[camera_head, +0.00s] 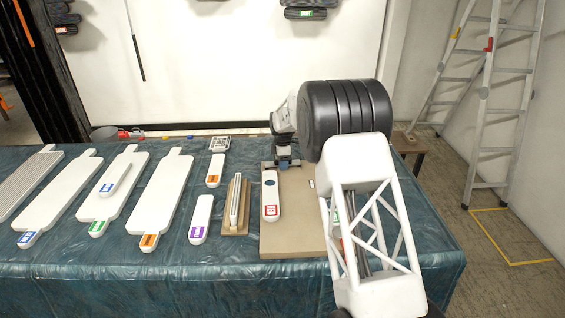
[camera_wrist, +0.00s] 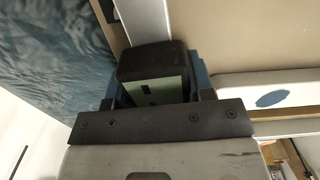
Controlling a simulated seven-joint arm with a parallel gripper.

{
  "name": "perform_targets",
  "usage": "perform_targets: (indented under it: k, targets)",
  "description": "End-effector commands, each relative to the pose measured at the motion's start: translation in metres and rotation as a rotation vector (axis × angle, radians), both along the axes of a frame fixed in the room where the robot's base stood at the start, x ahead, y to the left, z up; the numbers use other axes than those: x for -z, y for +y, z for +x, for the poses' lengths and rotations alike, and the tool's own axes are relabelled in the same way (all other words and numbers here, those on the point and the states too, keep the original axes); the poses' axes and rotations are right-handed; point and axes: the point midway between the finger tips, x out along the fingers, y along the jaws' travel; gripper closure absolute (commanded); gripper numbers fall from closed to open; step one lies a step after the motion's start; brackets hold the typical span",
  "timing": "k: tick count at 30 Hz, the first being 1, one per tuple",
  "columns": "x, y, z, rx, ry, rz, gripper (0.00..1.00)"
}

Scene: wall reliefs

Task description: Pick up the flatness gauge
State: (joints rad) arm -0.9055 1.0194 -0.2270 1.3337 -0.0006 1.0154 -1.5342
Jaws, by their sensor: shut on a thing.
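My gripper (camera_head: 283,164) is over the far left part of a tan board (camera_head: 290,235) on the table. In the wrist view, my gripper (camera_wrist: 155,85) is shut on a dark block with a pale green face (camera_wrist: 160,88), apparently the flatness gauge. A light straight bar (camera_wrist: 143,20) shows just beyond the block; I cannot tell whether the two are joined. In the head view the held thing is mostly hidden by the fingers, and I cannot tell whether it touches the board.
A white piece with a blue oval and red label (camera_head: 270,200) lies on the board, close beside my gripper. A tan holder (camera_head: 244,225) with pale bars stands left. Several white paddle-shaped plates (camera_head: 165,200) fill the table's left. A ladder (camera_head: 487,100) stands right.

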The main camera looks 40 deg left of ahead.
Motion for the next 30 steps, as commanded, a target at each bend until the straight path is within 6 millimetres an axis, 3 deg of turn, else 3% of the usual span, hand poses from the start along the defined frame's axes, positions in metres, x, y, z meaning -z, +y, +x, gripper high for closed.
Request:
perform_targets:
  k: [11,21,30]
  targets:
    - [-0.009,0.000,0.000,0.000,-0.001,0.002,0.79]
    - [-0.038,0.000,0.000,0.000,0.000,0.001,0.79]
    - [-0.039,-0.020,-0.017,0.000,0.001,0.001,0.79]
